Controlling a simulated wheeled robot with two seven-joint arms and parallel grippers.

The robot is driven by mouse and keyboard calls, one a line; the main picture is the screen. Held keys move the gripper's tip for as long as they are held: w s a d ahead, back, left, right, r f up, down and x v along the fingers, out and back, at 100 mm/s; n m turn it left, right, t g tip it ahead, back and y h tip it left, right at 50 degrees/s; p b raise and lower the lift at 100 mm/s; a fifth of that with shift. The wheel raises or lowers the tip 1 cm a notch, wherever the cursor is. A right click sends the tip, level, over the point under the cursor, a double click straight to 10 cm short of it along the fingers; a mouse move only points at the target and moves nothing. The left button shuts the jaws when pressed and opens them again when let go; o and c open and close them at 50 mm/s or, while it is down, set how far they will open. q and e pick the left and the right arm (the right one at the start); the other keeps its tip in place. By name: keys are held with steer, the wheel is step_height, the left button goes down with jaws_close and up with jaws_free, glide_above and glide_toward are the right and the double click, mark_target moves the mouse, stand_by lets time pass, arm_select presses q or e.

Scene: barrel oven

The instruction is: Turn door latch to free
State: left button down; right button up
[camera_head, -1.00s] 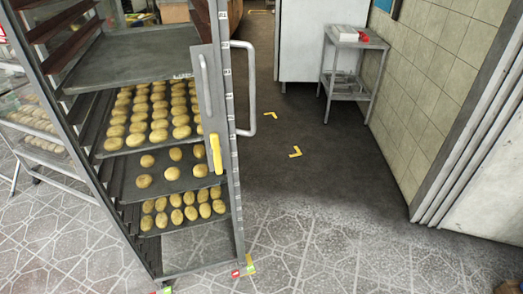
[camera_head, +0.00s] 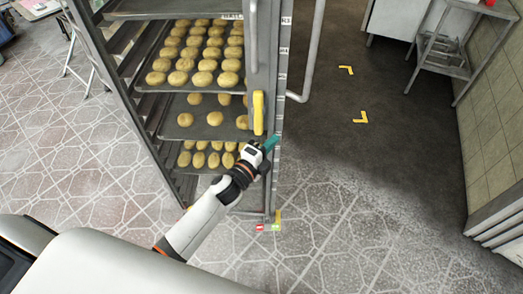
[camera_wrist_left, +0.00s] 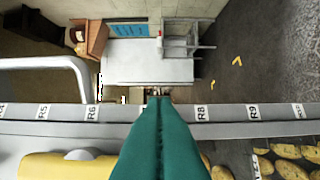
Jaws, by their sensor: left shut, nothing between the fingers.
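The door latch is a yellow lever (camera_head: 258,112) that hangs upright on the metal front post of the tall rack (camera_head: 263,40). In the left wrist view the yellow lever (camera_wrist_left: 50,166) lies at the lower left, partly cut off by the frame edge. My left gripper (camera_head: 272,143) is just below and right of the lever's lower end in the head view. Its teal fingers (camera_wrist_left: 158,102) are shut and empty, and lie across the labelled edge strip in the wrist view. I cannot tell whether they touch the lever. My right gripper is out of view.
Trays of buns (camera_head: 205,60) fill the rack left of the post. A grey bar handle (camera_head: 318,50) sticks out to the right of it. A steel side table (camera_head: 445,55) stands at the back right. The floor right of the rack is clear.

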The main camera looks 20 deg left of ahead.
mark_target(272, 125)
arm_select(q)
steer(key=w+a, duration=0.1)
steer(key=w+a+p, duration=0.1)
steer(key=a, duration=0.1)
steer(key=shift+w+a, duration=0.1)
steer(key=shift+a, duration=0.05)
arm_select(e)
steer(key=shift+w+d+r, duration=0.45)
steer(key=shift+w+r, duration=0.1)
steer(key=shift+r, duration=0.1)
arm_select(q)
steer(key=shift+a+m+p, duration=0.3)
steer(key=shift+p, duration=0.35)
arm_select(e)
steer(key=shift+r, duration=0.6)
